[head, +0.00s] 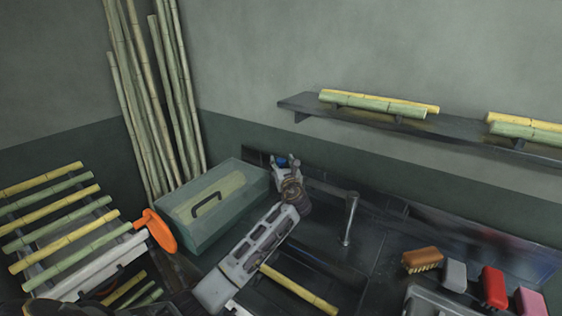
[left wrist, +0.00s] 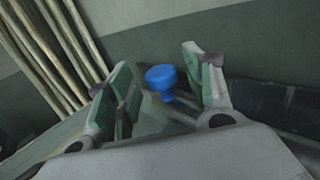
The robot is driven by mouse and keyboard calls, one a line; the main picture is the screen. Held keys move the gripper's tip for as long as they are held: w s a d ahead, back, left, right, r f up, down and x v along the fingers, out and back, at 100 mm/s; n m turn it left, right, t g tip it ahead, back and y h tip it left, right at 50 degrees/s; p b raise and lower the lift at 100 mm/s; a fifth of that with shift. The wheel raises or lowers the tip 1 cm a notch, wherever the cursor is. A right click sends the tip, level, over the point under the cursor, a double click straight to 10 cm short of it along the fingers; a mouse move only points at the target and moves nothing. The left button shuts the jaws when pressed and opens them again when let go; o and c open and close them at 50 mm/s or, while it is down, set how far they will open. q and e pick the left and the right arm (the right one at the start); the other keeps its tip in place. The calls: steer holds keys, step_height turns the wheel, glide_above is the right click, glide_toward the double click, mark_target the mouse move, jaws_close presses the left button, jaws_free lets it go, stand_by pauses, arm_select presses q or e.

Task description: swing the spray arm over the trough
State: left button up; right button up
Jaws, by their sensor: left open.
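My left gripper (head: 287,162) is open at the back of the dark counter, beside the green box. A blue knob (left wrist: 161,77) sits between its two fingers in the left wrist view, with visible gaps on both sides; a small patch of its blue shows in the head view. Whether this knob belongs to the spray arm I cannot tell. A thin upright metal post (head: 349,218), which may be part of the spray arm, stands right of my gripper. The dark trough area (head: 330,268) lies in front, partly hidden by my left arm. My right gripper is not in view.
A green box with a handle (head: 215,200) stands close left of my arm. Brushes and blocks (head: 455,275) are at the right. A shelf with canes (head: 420,124) hangs above; a cane rack (head: 65,225) is at left.

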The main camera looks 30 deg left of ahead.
arm_select(q)
steer(key=shift+x, duration=0.8)
steer(key=shift+w+a, duration=0.25)
steer(key=shift+w, duration=0.15)
steer(key=shift+w+a, duration=0.1)
steer(key=shift+c, duration=0.2)
steer(key=c, duration=1)
jaws_close()
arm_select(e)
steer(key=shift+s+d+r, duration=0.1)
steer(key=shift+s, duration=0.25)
